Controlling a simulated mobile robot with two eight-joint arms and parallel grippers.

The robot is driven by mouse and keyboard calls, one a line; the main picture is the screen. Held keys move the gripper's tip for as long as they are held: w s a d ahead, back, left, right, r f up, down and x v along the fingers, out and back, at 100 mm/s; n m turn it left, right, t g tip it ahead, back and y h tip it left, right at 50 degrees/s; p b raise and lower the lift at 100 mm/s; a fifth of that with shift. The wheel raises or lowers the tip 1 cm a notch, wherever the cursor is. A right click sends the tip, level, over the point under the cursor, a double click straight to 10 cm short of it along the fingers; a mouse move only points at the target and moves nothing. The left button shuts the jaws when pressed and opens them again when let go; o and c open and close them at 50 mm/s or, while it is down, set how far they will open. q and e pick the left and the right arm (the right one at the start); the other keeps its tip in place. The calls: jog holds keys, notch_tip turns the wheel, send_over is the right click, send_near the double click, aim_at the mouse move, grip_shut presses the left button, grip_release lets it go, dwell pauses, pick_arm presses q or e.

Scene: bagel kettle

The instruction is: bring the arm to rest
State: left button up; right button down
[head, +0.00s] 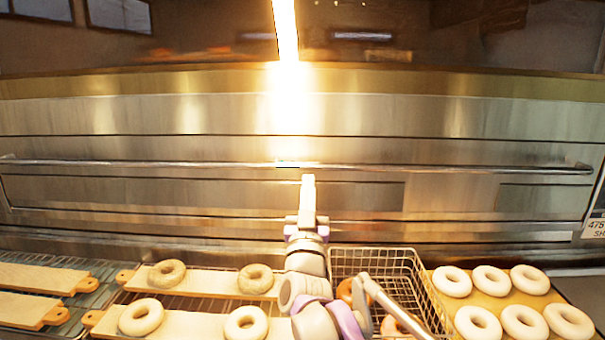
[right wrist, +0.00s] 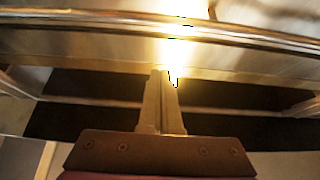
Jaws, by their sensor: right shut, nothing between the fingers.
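My right gripper (head: 308,180) is raised in the middle of the head view, in front of the steel oven front. In the right wrist view its two fingers (right wrist: 162,75) are together with nothing between them. The right arm comes up from the bottom middle, between the boards and the wire basket. My left gripper is not in the head view.
A wire basket (head: 422,262) with browned bagels (head: 392,326) stands right of the arm. Pale bagels (head: 491,279) lie on a board at the right. Boards (head: 200,279) with bagels lie on a rack at the left. An oven handle bar (head: 450,168) runs across behind the gripper.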

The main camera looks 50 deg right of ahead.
jog(key=shift+s+f, duration=0.1)
jog(key=shift+s, duration=0.05)
jog(key=w+a+f+n+y+p, duration=0.3)
jog(key=a+f+n+y+p, duration=0.3)
jog(key=a+f+y, duration=1.05)
jog(key=s+a+f+n+g+y+p, duration=0.1)
jog(key=s+a+f+n+g, duration=0.1)
jog(key=s+a+f+g, duration=0.3)
jog(key=s+a+f+n+g+p, duration=0.1)
jog(key=s+a+f+g+p, duration=0.1)
jog(key=s+a+f+g, duration=0.3)
jog(key=s+a+f, duration=0.3)
jog(key=s+f, duration=0.3)
jog(key=s, duration=0.2)
jog(key=shift+a+n+y, duration=0.15)
jog(key=shift+n+y, duration=0.2)
jog(key=shift+n, duration=0.05)
